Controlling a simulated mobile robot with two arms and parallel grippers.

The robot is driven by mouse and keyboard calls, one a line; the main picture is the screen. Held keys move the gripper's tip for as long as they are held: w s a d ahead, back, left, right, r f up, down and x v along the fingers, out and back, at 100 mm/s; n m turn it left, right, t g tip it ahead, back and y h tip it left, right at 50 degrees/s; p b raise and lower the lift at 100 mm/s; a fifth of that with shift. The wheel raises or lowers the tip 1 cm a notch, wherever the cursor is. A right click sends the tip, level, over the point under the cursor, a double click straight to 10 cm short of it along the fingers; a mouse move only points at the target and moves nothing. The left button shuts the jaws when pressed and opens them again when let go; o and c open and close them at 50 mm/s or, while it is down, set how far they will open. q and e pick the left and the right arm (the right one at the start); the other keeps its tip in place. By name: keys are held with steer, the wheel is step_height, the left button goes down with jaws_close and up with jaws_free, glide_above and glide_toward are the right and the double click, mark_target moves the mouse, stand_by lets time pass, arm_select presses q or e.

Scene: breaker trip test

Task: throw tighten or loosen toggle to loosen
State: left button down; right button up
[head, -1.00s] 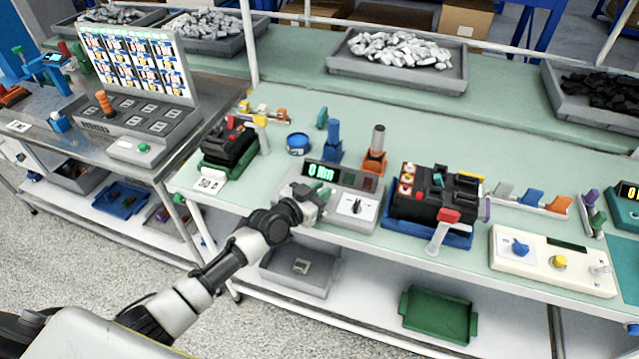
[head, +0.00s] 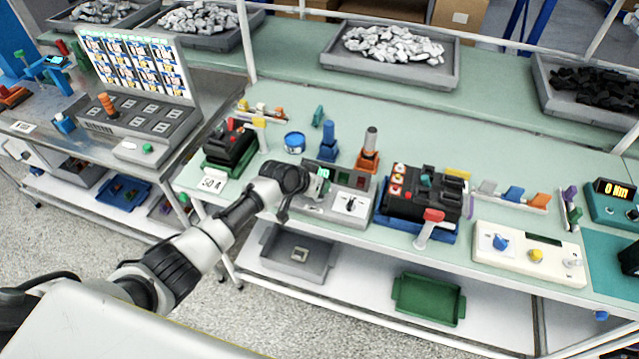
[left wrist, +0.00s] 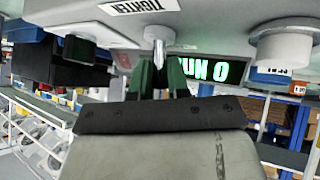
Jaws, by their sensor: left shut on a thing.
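A grey console (head: 327,215) with a black-and-white dial (head: 350,204) stands at the bench's front edge. My left gripper (head: 322,186) is over its left half and hides the toggle in the head view. In the left wrist view, the silver toggle (left wrist: 157,36) sits between my green fingertips (left wrist: 158,72), which are shut on it. The label TIGHTEN (left wrist: 138,6) is beside the toggle's base, upside down. A lit green display (left wrist: 210,70) reads 0 Nm, also upside down. I cannot tell the toggle's position, and no loosen label is visible. My right gripper is not in view.
A black breaker unit (head: 425,190) in a blue tray, with a red-topped lever (head: 430,222), is just right of the console. A blue upright tool (head: 329,140) and an orange-based one (head: 369,150) stand behind it. A cream panel (head: 525,250) is farther right.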

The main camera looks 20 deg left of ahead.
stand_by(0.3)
arm_select(q)
steer(key=c, duration=1.1)
jaws_free()
steer(key=v, duration=1)
steer(key=shift+a+r+b, duration=0.25)
steer(key=shift+b, duration=0.2)
steer(key=shift+s, duration=0.1)
